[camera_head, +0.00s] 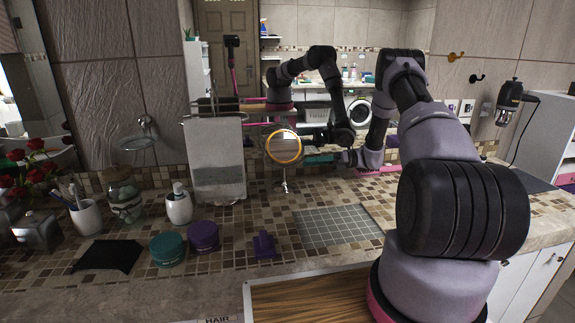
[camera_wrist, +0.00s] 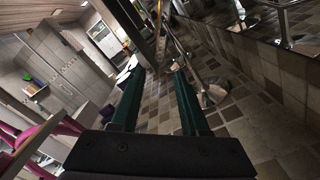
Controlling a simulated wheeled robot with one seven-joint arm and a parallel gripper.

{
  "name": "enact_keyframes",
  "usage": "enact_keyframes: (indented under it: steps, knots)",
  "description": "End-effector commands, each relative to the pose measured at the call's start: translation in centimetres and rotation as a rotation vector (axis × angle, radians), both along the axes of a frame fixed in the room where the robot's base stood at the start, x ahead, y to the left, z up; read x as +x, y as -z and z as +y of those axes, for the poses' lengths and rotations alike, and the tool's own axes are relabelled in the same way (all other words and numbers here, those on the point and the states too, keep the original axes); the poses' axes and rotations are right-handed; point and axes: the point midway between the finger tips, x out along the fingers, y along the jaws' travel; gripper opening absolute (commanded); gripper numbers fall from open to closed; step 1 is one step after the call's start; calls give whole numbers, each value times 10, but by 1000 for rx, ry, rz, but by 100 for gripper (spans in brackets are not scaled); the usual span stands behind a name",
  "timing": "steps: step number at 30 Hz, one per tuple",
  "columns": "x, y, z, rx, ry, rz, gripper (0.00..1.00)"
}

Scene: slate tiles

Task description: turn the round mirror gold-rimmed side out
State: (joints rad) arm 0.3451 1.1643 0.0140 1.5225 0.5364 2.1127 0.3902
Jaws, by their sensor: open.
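The round mirror (camera_head: 284,147) stands on a slim stem on the tiled counter, its gold rim facing the head camera. Its foot (camera_head: 284,187) rests on the tiles. My gripper (camera_head: 318,158) is just right of the mirror, pointing left toward it. In the wrist view my gripper (camera_wrist: 158,74) shows two teal fingers apart with nothing held between them. A metal stand foot (camera_wrist: 212,95) shows ahead and to the right of the fingers. The mirror's disc is hard to make out in the wrist view.
A hanging towel (camera_head: 217,158) is left of the mirror. A purple jar (camera_head: 203,236), teal jar (camera_head: 167,249) and purple holder (camera_head: 264,245) stand nearer. A grey grid mat (camera_head: 338,226) lies flat to the right. The wall mirror behind reflects my arm.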

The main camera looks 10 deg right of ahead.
Motion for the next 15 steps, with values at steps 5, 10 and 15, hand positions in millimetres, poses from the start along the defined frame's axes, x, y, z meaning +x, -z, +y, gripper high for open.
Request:
enact_keyframes:
  steps: [5, 10, 15]
  knots:
    - [-1, -1, 36, -1, -5, 0, 45]
    - [-1, 0, 67, -2, -4, 0, 45]
    - [0, 0, 85, -2, -2, -2, 45]
